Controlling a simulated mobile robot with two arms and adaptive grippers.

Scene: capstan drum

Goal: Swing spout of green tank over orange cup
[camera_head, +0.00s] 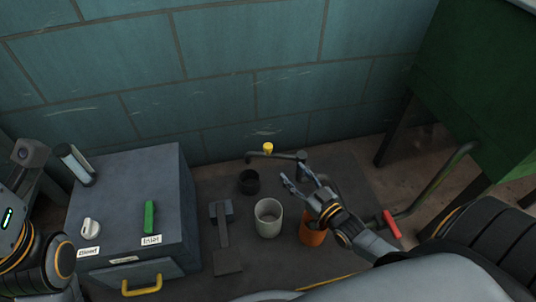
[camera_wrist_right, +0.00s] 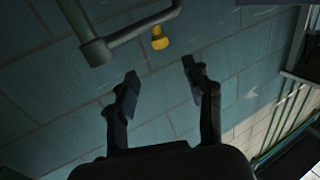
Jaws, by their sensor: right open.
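The green tank (camera_head: 475,85) stands on dark legs at the right. A dark pipe (camera_head: 440,185) runs down from it toward the floor plate. The spout (camera_head: 284,155) is a dark horizontal arm with a yellow knob (camera_head: 268,148); its free end points left, near the dark cup (camera_head: 249,185). The orange cup (camera_head: 312,236) stands on the plate, partly hidden by my right gripper (camera_head: 292,182). That gripper is open and empty, just in front of and below the spout. In the right wrist view the spout (camera_wrist_right: 140,28) passes beyond the open fingers (camera_wrist_right: 160,75), apart from them.
A pale grey cup (camera_head: 268,220) stands left of the orange one. A red-handled valve (camera_head: 391,224) sits on the pipe. A grey cabinet (camera_head: 130,195) with a green lever (camera_head: 149,217) and yellow handle (camera_head: 142,287) fills the left. A tiled wall (camera_head: 220,70) closes the back.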

